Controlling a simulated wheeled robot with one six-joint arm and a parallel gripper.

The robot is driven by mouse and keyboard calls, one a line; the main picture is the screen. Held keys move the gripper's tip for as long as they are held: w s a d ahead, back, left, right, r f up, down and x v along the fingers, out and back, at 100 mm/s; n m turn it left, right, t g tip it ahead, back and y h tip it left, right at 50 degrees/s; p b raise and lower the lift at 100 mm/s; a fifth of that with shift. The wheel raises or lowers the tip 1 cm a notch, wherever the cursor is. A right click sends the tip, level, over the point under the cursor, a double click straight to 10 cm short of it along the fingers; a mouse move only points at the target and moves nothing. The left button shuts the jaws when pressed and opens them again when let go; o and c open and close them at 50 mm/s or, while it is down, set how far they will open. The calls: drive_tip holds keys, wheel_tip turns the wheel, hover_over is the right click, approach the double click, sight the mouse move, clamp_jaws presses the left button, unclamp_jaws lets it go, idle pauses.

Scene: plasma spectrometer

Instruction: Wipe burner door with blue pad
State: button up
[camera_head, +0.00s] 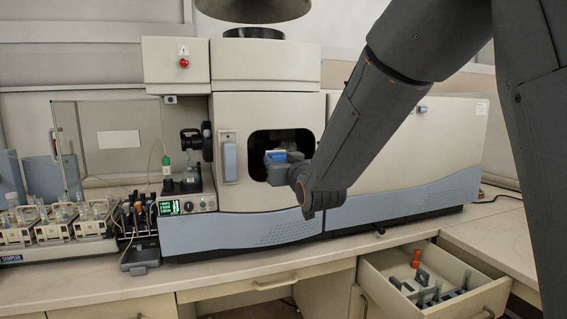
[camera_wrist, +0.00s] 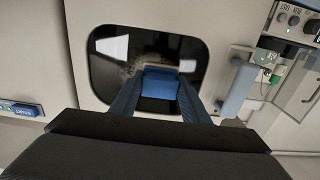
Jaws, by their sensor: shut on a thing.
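The burner door (camera_head: 229,116) is the pale front panel of the spectrometer. It has a dark rounded window (camera_head: 262,140) and a blue-grey handle (camera_head: 230,162) on its left; it looks shut. My gripper hides part of the window's lower right in the head view.
An open drawer (camera_head: 395,300) with vials and small items juts out at the lower right. An autosampler (camera_head: 62,230) with several racks stands at the left. A black-framed fitting (camera_head: 196,142) stands left of the door. The bench front (camera_head: 225,277) is mostly clear.

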drive_tip(key=a, duration=0.1)
drive_tip(key=a+r, duration=0.1)
drive_tip(key=s+a, duration=0.1)
drive_tip(key=shift+a+r, duration=0.1)
drive_tip(key=shift+r, duration=0.05)
drive_tip(key=shift+w+d+b, duration=0.25)
drive_tip(key=shift+d, duration=0.65)
drive_tip(key=shift+w+d+b, duration=0.2)
drive_tip(key=shift+w+d, duration=0.05)
drive_tip(key=shift+d, duration=0.65)
drive_tip(key=w+d, duration=0.2)
drive_tip(key=d, duration=0.4)
drive_tip(key=shift+d+b, duration=0.4)
drive_tip(key=shift+w+a, duration=0.1)
drive_tip(key=shift+a, duration=0.05)
drive_tip(key=shift+s+a+b, duration=0.35)
drive_tip(key=shift+s+a, duration=0.15)
drive_tip(key=shift+a, duration=1.15)
drive_tip(key=shift+s+a+b, duration=0.35)
drive_tip(key=shift+s+a, duration=0.2)
drive_tip(key=shift+a, duration=1.15)
drive_tip(key=shift+s+a+b, duration=0.35)
drive_tip(key=shift+s+a, duration=0.15)
drive_tip(key=shift+a, duration=1.15)
drive_tip(key=v, duration=0.6)
